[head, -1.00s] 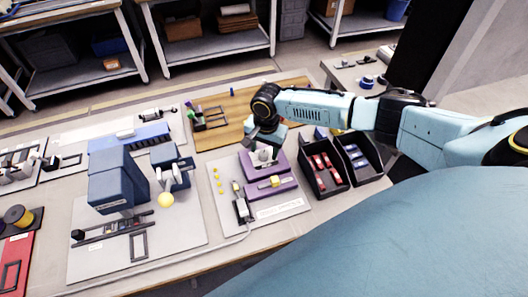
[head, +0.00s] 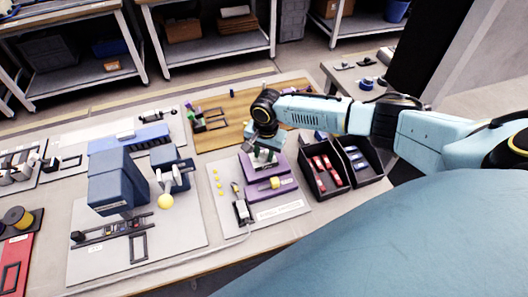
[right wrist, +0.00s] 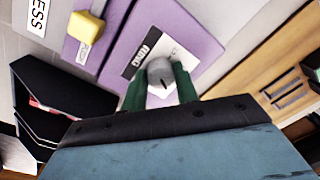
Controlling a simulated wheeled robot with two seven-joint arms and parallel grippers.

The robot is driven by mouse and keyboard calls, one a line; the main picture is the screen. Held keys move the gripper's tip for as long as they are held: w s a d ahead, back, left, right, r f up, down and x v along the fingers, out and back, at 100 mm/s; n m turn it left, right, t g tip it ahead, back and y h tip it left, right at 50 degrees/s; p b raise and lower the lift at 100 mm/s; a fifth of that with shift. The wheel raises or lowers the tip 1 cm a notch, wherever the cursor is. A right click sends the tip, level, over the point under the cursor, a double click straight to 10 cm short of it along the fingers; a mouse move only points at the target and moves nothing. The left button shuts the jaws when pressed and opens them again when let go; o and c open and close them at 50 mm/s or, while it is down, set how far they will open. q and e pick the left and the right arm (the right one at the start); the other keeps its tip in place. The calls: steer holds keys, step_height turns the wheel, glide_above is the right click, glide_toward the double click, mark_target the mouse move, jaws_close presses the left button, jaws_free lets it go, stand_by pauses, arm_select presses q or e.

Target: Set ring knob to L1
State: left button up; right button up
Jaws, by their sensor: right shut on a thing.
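The ring knob (right wrist: 161,74) is a round grey dial with a dark line on its face. It sits on a white plate marked RING on the purple panel (right wrist: 205,55). My right gripper (right wrist: 160,90) has its green fingers on either side of the knob and is shut on it. In the head view my right gripper (head: 265,155) reaches down to the purple unit (head: 250,170) and hides most of the knob. The scale marks around the knob are too small or covered to read. My left gripper is not in view.
A yellow knob (head: 275,183) sits on the lower purple step. Black bins (head: 326,188) with red and blue parts stand to the right. A dark blue machine (head: 117,180) stands at left. A wooden board (head: 235,118) lies behind the purple unit.

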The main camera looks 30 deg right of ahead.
steer(key=shift+r+n+p, duration=0.2)
steer(key=shift+n+p, duration=1)
steer(key=shift+p, duration=0.8)
steer(key=shift+f+n+p, duration=0.1)
steer(key=shift+n+p, duration=0.35)
steer(key=shift+n, duration=1.45)
steer(key=n, duration=0.4)
steer(key=shift+f, duration=0.1)
steer(key=n, duration=0.5)
steer(key=shift+g, duration=0.3)
steer(key=n, duration=0.4)
steer(key=shift+w+n, duration=0.1)
steer(key=shift+n, duration=2.1)
